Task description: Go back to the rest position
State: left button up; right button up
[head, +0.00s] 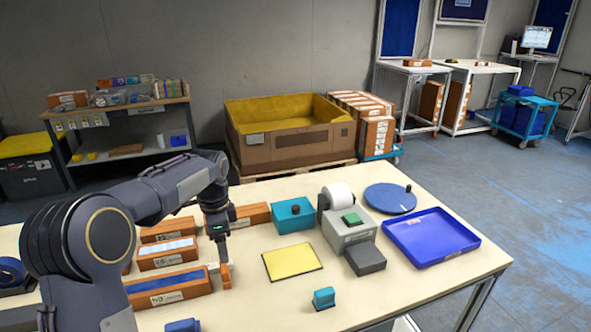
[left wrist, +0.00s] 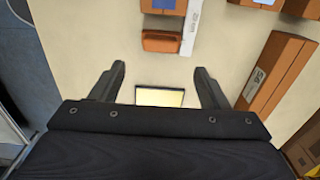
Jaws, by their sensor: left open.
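My left arm comes in from the left in the head view. Its dark gripper (head: 221,258) points down over the table, by the right end of the long brown box with a blue top (head: 168,288). In the left wrist view the two dark fingers of my left gripper (left wrist: 160,72) stand wide apart, with nothing held between them. A small pale-yellow rectangle with a dark edge (left wrist: 160,97) shows below, beyond the gripper body; I cannot tell what it is. My right gripper is in neither view.
The table (head: 420,288) holds several brown boxes, a yellow mat (head: 292,262), a teal box (head: 293,215), a grey label printer (head: 348,228), a blue disc (head: 390,198) and a blue tray (head: 430,237). A small teal block (head: 324,298) lies near the front. The table's front right is bare.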

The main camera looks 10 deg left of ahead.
pick_arm(q)
jog(key=s+d+r+n+t+h, duration=0.2)
jog(key=s+d+r+n, duration=0.15)
jog(key=s, duration=0.75)
jog(key=s+d+r+n+t+h, duration=0.15)
jog(key=s+n, duration=0.35)
jog(key=s, duration=0.5)
jog(key=s+d+f+n+t, duration=0.2)
jog(key=s+d+f+n, duration=0.2)
jog(key=s, duration=0.5)
jog(key=shift+d+n, duration=0.45)
jog(key=shift+d, duration=0.05)
